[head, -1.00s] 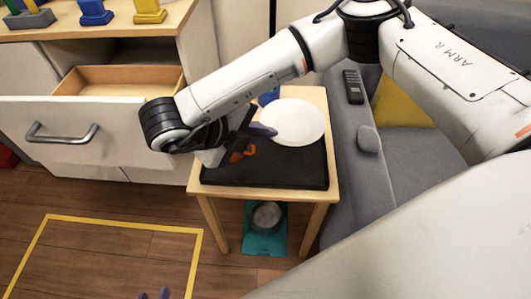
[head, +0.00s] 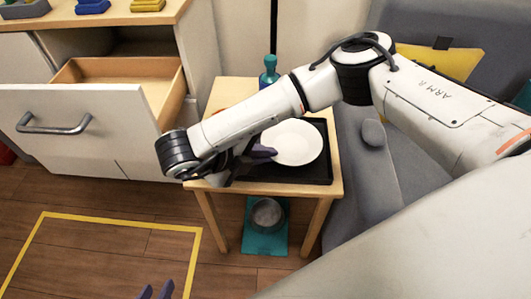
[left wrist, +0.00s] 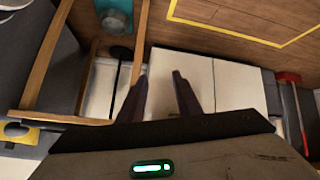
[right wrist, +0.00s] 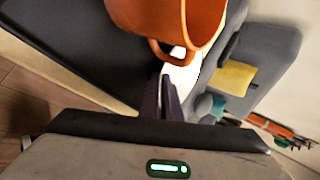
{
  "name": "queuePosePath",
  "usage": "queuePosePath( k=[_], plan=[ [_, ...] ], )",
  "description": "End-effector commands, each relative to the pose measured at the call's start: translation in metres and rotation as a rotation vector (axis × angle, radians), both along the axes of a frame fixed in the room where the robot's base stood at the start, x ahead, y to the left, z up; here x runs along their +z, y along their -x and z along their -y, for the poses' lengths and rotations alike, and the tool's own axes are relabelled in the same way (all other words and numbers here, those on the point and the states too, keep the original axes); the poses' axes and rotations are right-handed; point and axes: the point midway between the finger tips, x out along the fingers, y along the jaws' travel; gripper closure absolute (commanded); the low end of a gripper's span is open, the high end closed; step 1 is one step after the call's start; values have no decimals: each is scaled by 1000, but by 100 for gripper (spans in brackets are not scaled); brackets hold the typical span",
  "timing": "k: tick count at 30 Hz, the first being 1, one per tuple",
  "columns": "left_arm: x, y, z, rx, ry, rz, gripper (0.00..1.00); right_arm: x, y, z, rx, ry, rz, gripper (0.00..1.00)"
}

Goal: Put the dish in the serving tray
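The white dish (head: 294,143) is over the black serving tray (head: 318,174) on the small wooden table. Whether it touches the tray cannot be told. My right gripper (head: 264,152) is at the dish's left rim. In the right wrist view its fingers (right wrist: 166,80) are nearly together on the dish's edge (right wrist: 183,75), and the dish is seen almost edge-on.
A teal bottle (head: 269,73) stands at the table's back. A grey sofa (head: 368,190) is close on the table's right. An open drawer (head: 118,80) is on the left. A teal mat with a bowl (head: 266,228) lies under the table.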

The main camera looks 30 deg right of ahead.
Motion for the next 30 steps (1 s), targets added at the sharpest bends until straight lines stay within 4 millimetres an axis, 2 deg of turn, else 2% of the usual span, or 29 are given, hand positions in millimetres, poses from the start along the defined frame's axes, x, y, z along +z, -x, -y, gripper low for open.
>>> queuePosePath(
  k=[1,3,14,16,19,30],
  plan=[
    [-2,-1,1,-3,0,-1,69,-3,0,0,0,1,0,100],
    [0,-1,1,-4,0,-1,69,-2,0,0,0,0,0,89],
    [6,-2,1,-1,1,7,69,4,0,-1,1,0,0,89],
    [10,-3,0,5,2,17,69,10,1,-8,4,-1,0,89],
    [8,6,-7,29,1,21,69,24,4,-22,6,-1,2,89],
    [22,11,-16,64,1,71,69,70,17,-76,2,0,2,89]
  ],
)
